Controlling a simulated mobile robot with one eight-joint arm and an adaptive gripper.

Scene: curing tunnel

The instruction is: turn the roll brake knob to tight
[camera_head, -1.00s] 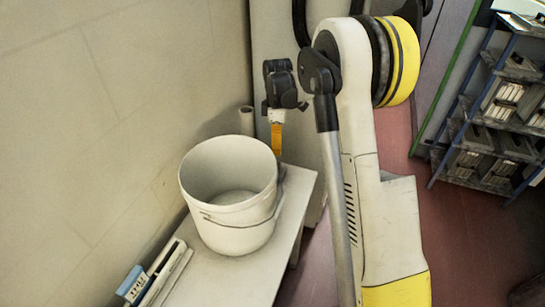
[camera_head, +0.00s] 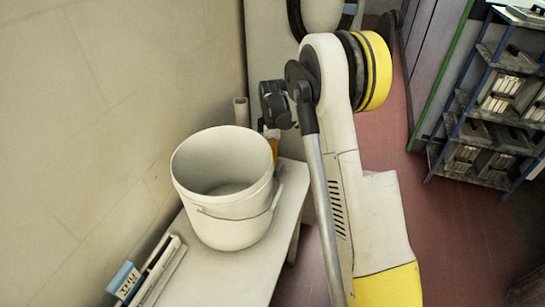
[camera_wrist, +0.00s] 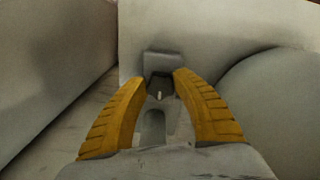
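The knob (camera_wrist: 160,84) is small and dark with a pale mark on its face. In the wrist view it sits on a grey block (camera_wrist: 163,62) against a pale surface. My gripper (camera_wrist: 161,78) has two yellow ribbed fingers, open, with one tip on each side of the knob. I cannot tell whether the tips touch it. In the head view my gripper (camera_head: 271,145) shows as a bit of yellow behind the bucket. The knob is hidden there.
A white bucket (camera_head: 225,220) stands on a narrow pale bench (camera_head: 222,277) along the wall (camera_head: 90,110). A grey tube (camera_head: 241,112) rises behind it. A blue and white object (camera_head: 125,280) lies at the front left. Blue-framed shelves (camera_head: 490,120) stand right, beyond open red floor.

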